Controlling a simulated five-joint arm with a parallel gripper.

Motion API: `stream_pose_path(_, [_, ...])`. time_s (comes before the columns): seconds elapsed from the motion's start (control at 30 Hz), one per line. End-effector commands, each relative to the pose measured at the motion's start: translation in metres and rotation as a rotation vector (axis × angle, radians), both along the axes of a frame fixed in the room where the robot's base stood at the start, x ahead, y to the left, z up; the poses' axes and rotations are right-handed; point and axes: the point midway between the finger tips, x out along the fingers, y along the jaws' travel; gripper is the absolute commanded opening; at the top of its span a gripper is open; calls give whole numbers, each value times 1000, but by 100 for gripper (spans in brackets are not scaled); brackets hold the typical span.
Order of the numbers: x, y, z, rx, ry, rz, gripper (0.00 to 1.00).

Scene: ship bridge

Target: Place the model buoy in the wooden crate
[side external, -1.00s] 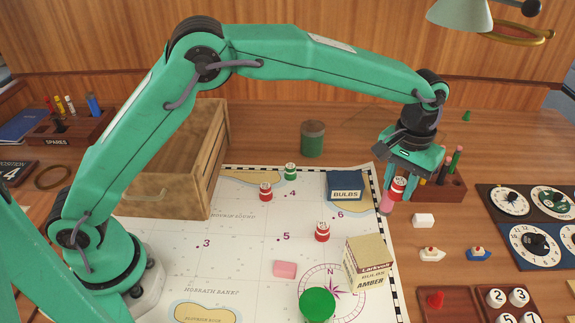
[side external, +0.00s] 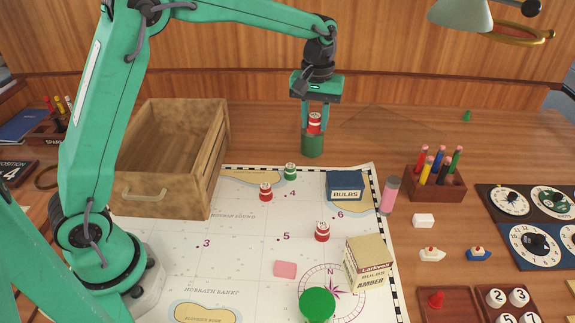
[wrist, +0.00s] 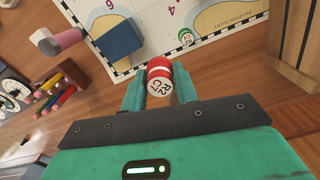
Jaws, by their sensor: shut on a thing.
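My gripper (side external: 315,120) is shut on a red-and-white model buoy (side external: 314,124), held upright in the air. The wrist view shows the buoy's lettered white top (wrist: 159,86) between the two fingers. The open wooden crate (side external: 165,195) stands to the left of my gripper, at the chart's left edge. Part of its wall also shows at the right of the wrist view (wrist: 290,45). The crate's floor is largely hidden.
Two more red buoys (side external: 265,192) and a green one (side external: 291,172) stand on the chart (side external: 235,235). A blue bulb box (side external: 345,186), a yellow bulb box (side external: 367,264), a pink-and-grey cylinder (side external: 390,196) and a pencil holder (side external: 436,184) stand to the right.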

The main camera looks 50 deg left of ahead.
Motion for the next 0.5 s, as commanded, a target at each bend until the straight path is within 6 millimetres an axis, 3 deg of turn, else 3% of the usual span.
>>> stream_pose_path(0.1, [-12, 42, 1, 0, 0, 98, 8])
stream_pose_path(0.5, [-72, 156, 2, 0, -1, 403, 8])
